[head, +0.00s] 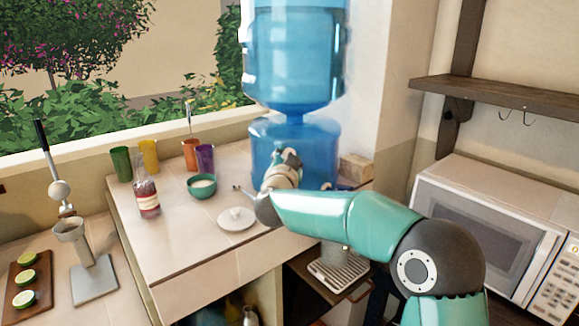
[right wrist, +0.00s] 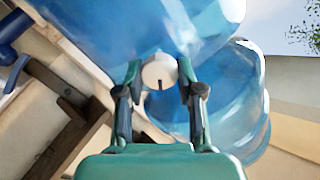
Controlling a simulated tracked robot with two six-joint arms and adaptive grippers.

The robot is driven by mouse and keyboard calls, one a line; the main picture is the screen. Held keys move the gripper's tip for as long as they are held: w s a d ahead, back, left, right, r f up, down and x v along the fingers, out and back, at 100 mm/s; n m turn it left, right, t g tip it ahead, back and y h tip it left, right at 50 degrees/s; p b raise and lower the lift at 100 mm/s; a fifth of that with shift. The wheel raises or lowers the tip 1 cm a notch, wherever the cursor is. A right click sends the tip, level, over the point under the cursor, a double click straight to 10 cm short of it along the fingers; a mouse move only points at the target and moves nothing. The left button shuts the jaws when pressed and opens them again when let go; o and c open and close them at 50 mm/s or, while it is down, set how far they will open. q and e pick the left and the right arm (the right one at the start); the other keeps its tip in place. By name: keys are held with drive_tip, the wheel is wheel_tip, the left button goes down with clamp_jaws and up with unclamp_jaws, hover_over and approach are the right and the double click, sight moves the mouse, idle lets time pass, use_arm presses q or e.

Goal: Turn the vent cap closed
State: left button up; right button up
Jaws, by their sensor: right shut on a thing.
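The vent cap (right wrist: 158,69) is a small round white knob with a dark mark at its lower edge in the right wrist view. It sits on the blue water dispenser (head: 265,140), which also fills much of the right wrist view (right wrist: 100,35). My right gripper (right wrist: 160,74) has one finger on each side of the cap and is shut on it. In the head view my right gripper (head: 289,158) is at the front of the dispenser, and the cap is hidden there. My left gripper is not in view.
A drip tray (head: 338,265) lies below the arm. A microwave (head: 485,225) stands to the right.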

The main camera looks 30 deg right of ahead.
drive_tip(key=m+b, duration=0.2)
drive_tip(key=m, duration=0.1)
drive_tip(key=m+b, duration=0.3)
drive_tip(key=m, duration=0.1)
drive_tip(key=f+m+b, duration=0.1)
drive_tip(key=m+b, duration=0.1)
drive_tip(key=m, duration=0.2)
drive_tip(key=shift+m+b, duration=0.3)
drive_tip(key=shift+m, duration=0.1)
drive_tip(key=o, duration=1.1)
drive_tip(key=shift+r, duration=0.15)
drive_tip(key=shift+o, duration=0.2)
drive_tip(key=shift+s+r, duration=0.1)
